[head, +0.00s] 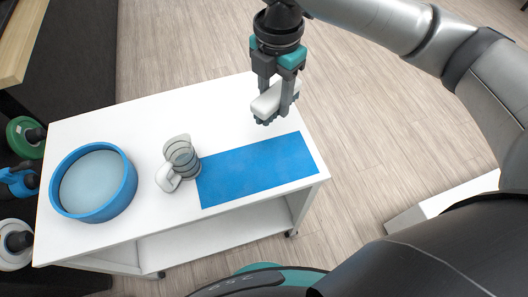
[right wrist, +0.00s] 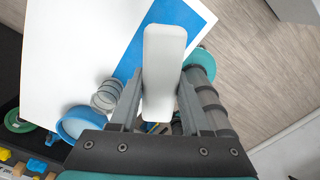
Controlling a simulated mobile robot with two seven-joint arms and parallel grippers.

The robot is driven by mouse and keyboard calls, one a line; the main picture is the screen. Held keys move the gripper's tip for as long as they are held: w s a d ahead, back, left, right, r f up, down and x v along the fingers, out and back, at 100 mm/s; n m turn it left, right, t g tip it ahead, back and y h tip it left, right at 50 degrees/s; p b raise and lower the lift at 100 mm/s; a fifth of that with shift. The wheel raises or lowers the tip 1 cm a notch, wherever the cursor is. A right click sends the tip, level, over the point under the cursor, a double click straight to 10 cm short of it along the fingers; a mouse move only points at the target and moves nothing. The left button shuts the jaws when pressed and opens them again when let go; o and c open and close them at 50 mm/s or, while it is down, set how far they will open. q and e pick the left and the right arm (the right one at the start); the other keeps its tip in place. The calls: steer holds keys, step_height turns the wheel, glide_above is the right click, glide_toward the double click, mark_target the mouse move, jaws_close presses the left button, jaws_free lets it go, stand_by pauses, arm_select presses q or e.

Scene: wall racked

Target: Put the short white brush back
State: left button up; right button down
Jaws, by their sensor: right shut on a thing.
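The short white brush (head: 268,103) has a white block-like back and dark bristles underneath. My right gripper (head: 277,98) is shut on it and holds it above the far right part of the white cart's top (head: 222,107). In the right wrist view the brush (right wrist: 163,65) sits between the two fingers (right wrist: 160,92), its white back filling the middle. A blue mat (head: 258,168) lies on the cart's front right, nearer than the brush. My left gripper is not in view.
A round blue basin (head: 127,187) stands at the cart's left, and a clear jug (head: 181,157) stands beside the mat's left edge. Coloured items hang or sit at the far left, including a green ring (head: 20,133). The cart's back middle is clear.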

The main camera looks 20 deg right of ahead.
steer(key=n, duration=0.5)
steer(key=shift+w+a+f+n, duration=0.2)
steer(key=shift+w+a+n, duration=0.1)
steer(key=shift+w+a, duration=0.05)
steer(key=n, duration=0.4)
steer(key=shift+w+a+f+p, duration=0.2)
steer(key=shift+w+p, duration=0.05)
steer(key=shift+p, duration=0.1)
steer(key=shift+a+f+n, duration=0.1)
steer(key=shift+a+n, duration=0.05)
steer(key=shift+n, duration=1.05)
steer(key=b, duration=0.3)
glide_above(265, 157)
step_height(265, 157, down, 16)
steer(key=shift+s+r, duration=0.1)
steer(key=shift+r, duration=0.15)
step_height(265, 157, down, 4)
steer(key=shift+f, duration=0.1)
steer(key=shift+f, duration=0.2)
